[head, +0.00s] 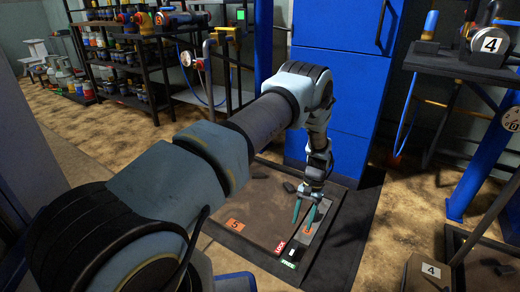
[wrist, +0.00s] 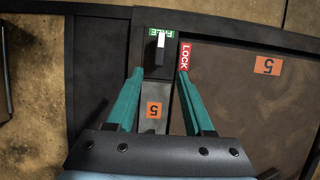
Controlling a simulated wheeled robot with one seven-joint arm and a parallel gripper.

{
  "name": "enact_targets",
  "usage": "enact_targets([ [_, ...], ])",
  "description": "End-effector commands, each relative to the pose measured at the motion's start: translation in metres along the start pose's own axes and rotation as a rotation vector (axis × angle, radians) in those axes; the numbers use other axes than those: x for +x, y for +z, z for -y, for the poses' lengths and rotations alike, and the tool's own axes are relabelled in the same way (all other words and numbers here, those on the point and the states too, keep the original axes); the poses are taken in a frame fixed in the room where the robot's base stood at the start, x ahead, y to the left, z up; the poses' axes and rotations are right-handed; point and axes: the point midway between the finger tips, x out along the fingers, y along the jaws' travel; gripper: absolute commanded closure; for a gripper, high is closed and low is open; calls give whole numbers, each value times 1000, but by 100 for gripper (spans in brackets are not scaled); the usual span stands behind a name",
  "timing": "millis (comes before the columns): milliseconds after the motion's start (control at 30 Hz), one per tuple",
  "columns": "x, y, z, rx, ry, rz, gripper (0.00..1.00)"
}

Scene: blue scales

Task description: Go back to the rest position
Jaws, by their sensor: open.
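My gripper (head: 305,212) hangs at the end of my outstretched arm, over a floor platform (head: 262,205) in front of a blue cabinet. Its two green fingers are apart with nothing between them, and they also show in the wrist view (wrist: 160,85). Beyond the fingertips in the wrist view is a small black-and-white lever (wrist: 160,50). It stands by a green FREE label (wrist: 161,32) and a red LOCK label (wrist: 185,57). The lever lies toward the FREE side and appears apart from the fingers.
The blue cabinet (head: 335,105) stands close behind my gripper. A blue post and bench marked 4 (head: 490,45) stand at the right. Shelves with bottles and jars (head: 120,50) are at the back left. Bare floor (head: 130,135) lies left of the platform.

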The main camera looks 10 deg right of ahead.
Motion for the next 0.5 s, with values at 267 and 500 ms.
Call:
enact_targets([
  [267,-74,28,51,-91,36,-76,48],
  [500,-164,103,124,-230,77,-193,48],
])
